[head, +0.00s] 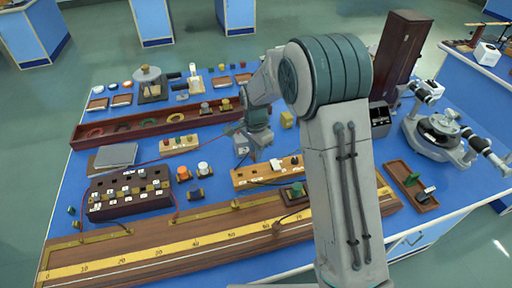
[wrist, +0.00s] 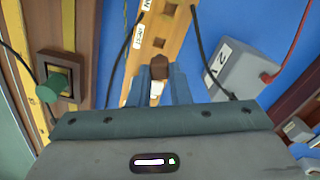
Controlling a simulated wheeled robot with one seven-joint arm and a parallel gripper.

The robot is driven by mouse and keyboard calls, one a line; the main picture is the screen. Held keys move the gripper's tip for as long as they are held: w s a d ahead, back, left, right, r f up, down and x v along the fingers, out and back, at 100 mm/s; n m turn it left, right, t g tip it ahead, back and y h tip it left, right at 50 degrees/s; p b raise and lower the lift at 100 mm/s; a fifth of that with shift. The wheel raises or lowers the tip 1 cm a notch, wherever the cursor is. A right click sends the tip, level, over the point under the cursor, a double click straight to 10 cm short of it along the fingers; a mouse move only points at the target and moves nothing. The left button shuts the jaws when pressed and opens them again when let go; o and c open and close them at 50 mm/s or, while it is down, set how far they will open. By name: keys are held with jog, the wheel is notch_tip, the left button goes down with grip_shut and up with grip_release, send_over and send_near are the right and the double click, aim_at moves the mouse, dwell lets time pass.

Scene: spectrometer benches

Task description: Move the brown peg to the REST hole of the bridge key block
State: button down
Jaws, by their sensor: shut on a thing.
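The brown peg (wrist: 158,68) is between my gripper's (wrist: 160,80) two fingers in the wrist view, and the fingers are shut on it. A small white patch shows just below its brown part; I cannot tell what it belongs to. The bridge key block (wrist: 178,12) is a yellow wooden bar with dark square holes and white labels, behind the peg in this view. I cannot tell whether the peg is in a hole or above the block.
A grey box with a white label (wrist: 245,72) stands right of the block in the wrist view. A green-knobbed switch (wrist: 55,85) is at left. Black cables run beside the block. In the head view a long yellow scale (head: 150,258) lies in front and a dark socket box (head: 130,208) at left.

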jog(key=shift+f, duration=0.15)
jog(key=shift+f+b, duration=2.05)
jog(key=shift+f, duration=1.1)
jog(key=c, duration=1.3)
grip_release()
jog(key=shift+o, duration=0.2)
notch_tip(320, 180, up, 14)
jog(key=shift+f+b, duration=0.1)
jog(key=shift+b, duration=0.3)
